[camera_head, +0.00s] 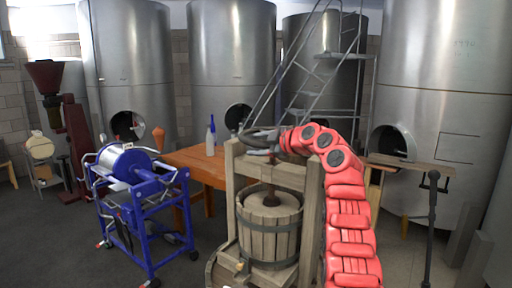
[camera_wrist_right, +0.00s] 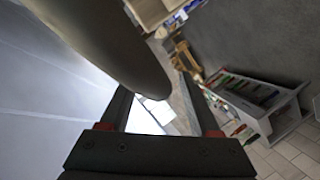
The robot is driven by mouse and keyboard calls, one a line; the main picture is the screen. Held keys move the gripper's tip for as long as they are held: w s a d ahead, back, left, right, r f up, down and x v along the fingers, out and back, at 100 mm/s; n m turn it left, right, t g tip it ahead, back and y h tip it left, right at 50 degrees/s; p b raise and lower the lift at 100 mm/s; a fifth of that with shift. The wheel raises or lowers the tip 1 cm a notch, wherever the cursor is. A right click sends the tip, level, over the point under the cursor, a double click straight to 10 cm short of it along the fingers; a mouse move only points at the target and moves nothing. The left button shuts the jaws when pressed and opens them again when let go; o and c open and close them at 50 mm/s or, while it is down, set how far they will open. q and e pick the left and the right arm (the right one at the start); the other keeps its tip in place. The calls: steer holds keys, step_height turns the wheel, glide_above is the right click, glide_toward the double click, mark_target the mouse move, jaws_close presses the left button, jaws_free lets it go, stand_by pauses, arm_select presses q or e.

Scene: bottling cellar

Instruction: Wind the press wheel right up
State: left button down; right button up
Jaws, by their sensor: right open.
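The wooden basket press stands at centre in the head view, with a slatted tub (camera_head: 268,228) below a wooden crossbeam. Its dark press wheel (camera_head: 249,134) sits on the screw above the beam, partly hidden by my right arm. My right gripper (camera_head: 262,150) is at the wheel, small and hard to make out there. In the right wrist view its two fingers (camera_wrist_right: 155,88) are apart, and a thick grey rounded bar, seemingly the wheel's rim (camera_wrist_right: 105,45), reaches between or just in front of them. I cannot tell whether they touch. My left gripper is not in view.
A blue-framed machine (camera_head: 140,215) stands left of the press. Behind is an orange table (camera_head: 190,160) with a bottle (camera_head: 211,140). Large steel tanks (camera_head: 232,60) and a metal stair (camera_head: 310,75) line the back. A stand with a wooden top (camera_head: 410,164) is right of my arm.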

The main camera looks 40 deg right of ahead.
steer(key=b+v, duration=0.7)
steer(key=v, duration=0.9)
steer(key=shift+s+d, duration=0.15)
steer(key=shift+s, duration=0.25)
steer(key=shift+f, duration=0.1)
